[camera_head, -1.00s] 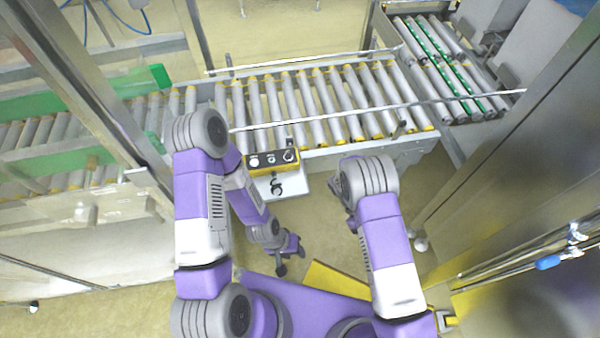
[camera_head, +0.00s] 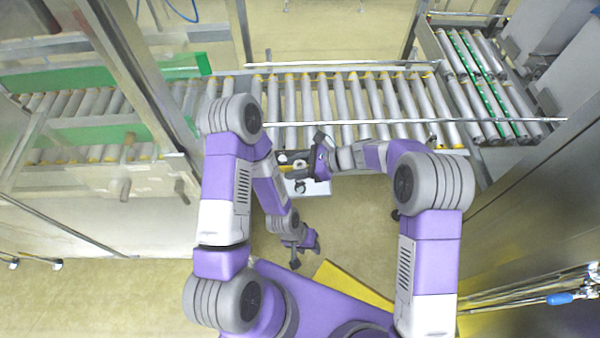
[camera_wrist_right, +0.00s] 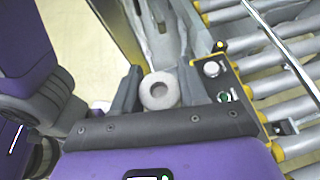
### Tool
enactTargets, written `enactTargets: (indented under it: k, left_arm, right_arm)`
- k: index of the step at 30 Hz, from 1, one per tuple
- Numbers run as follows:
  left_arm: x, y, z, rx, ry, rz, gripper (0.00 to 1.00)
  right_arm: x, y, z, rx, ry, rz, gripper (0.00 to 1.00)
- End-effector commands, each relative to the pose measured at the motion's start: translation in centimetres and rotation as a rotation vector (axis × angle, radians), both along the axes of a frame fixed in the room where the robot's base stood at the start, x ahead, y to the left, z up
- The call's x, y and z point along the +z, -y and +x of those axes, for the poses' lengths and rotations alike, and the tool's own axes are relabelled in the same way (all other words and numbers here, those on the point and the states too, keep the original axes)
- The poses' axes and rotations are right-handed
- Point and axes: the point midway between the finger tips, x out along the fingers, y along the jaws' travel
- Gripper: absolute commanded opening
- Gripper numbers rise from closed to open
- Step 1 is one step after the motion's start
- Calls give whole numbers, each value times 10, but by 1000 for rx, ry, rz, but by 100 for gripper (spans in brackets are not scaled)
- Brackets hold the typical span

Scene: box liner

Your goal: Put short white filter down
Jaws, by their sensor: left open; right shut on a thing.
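The short white filter (camera_wrist_right: 160,91) is a small, pale ring with a dark centre hole in the right wrist view. My right gripper (camera_head: 304,162) is shut on it, with one dark finger on each side. In the head view this gripper is above the control box at the conveyor's front edge, and the filter is mostly lost against the box. My left gripper (camera_head: 300,252) is open and empty, lower in the head view, above the floor and close to my body.
A roller conveyor (camera_head: 365,103) runs across the back, with thin metal side rails. The control box (camera_wrist_right: 222,82) with buttons and a yellow edge is beside the gripper. A metal frame post (camera_head: 120,75) stands at left, and a steel cabinet (camera_head: 530,215) at right.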

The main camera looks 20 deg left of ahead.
Motion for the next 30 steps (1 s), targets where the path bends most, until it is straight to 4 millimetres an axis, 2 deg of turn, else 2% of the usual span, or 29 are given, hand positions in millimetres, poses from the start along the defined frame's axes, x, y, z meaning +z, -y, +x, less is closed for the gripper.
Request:
enactTargets:
  k: [1, 4, 12, 19, 24, 30]
  left_arm:
    - [1, 0, 0, 0, 0, 0, 43]
    - [-1, 0, 0, 0, 0, 0, 43]
    - [-14, 0, 0, 0, 0, 0, 43]
    - [-17, 0, 0, 0, 0, 0, 43]
    - [-24, 0, 0, 0, 0, 0, 43]
    - [-24, 0, 0, 0, 0, 0, 43]
  right_arm:
    - [7, -3, 4, -37, 2, 0, 13]
    - [5, -7, 8, -79, -1, -1, 13]
    - [-42, -8, 9, -88, 0, -3, 13]
    - [-60, -7, 9, -86, 1, -2, 13]
    - [-85, -8, 9, -85, 1, -2, 13]
    - [-88, -8, 10, -86, 3, 1, 13]
